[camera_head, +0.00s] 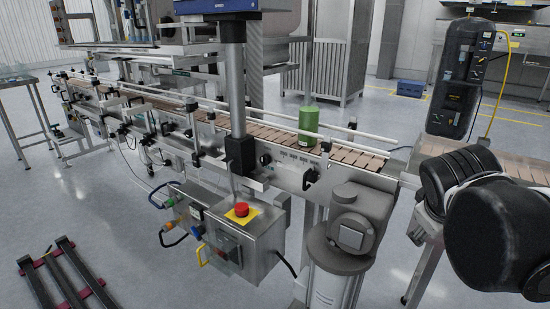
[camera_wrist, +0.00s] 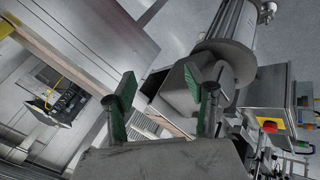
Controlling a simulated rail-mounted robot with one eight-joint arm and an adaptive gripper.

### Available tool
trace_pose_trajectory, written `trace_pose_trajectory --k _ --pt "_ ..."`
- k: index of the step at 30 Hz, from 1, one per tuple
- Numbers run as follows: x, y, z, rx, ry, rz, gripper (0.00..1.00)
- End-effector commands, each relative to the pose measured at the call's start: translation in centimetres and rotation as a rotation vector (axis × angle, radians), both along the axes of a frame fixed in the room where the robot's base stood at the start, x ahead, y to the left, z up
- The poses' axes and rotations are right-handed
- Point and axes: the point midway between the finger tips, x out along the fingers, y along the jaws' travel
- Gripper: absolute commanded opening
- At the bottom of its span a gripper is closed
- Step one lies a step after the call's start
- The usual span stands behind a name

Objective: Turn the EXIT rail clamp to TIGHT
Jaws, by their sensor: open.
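In the head view the conveyor (camera_head: 345,157) runs from the far left to the right, with pale guide rails along it. Black knobs sit along its near side. One black knob (camera_head: 309,179) is near the right end and another knob (camera_head: 265,159) is by the grey post. I cannot read any label, so I cannot tell which is the EXIT rail clamp or how it is set. In the wrist view my gripper (camera_wrist: 165,92) is open, its two green-padded fingers apart with nothing between them. It is hidden in the head view.
A green container (camera_head: 308,126) stands on the belt. A grey motor unit (camera_head: 350,232) hangs at the near right end. A control box (camera_head: 240,250) with a red button stands left of it. My black arm fills the right side. Floor at front left holds a dark frame (camera_head: 65,275).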

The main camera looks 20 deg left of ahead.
Motion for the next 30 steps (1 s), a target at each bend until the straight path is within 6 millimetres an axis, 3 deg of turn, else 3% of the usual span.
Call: trace_pose_trajectory --k 6,15,24,30 --pt "7.0 4.5 1.8 -0.245 0.013 0.192 0.50" --pt "15.2 12.7 2.3 -0.591 0.020 0.428 0.50" --pt "21.1 23.4 1.0 -0.945 0.012 0.624 0.50" --pt "23.1 31.2 -0.9 -1.179 0.002 0.726 0.50"
